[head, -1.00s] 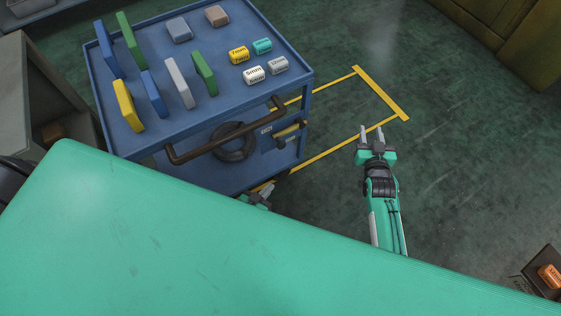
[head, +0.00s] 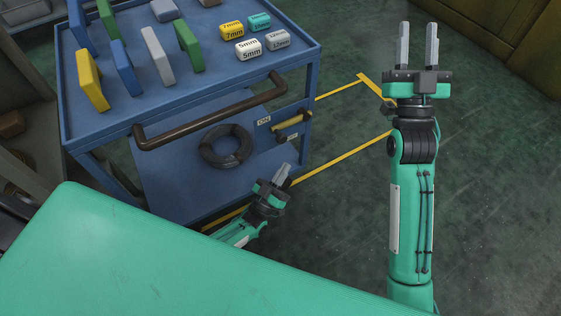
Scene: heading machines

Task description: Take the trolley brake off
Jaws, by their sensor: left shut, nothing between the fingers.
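The blue trolley (head: 180,190) stands at the upper left, with a dark push handle (head: 210,112) along its near side. A yellow brake lever (head: 292,122) sits on a panel at the trolley's right end, beside an ON label (head: 264,120). A second small label lies below the lever, too small to read. My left gripper (head: 284,172) is shut and empty, below the lever and apart from it. My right gripper (head: 418,45) is open and empty, right of the trolley over the floor.
Coloured blocks (head: 92,80) and several size-marked pieces (head: 248,48) stand on the trolley top. Yellow floor lines (head: 340,158) run right of the trolley. A green surface (head: 130,250) fills the foreground.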

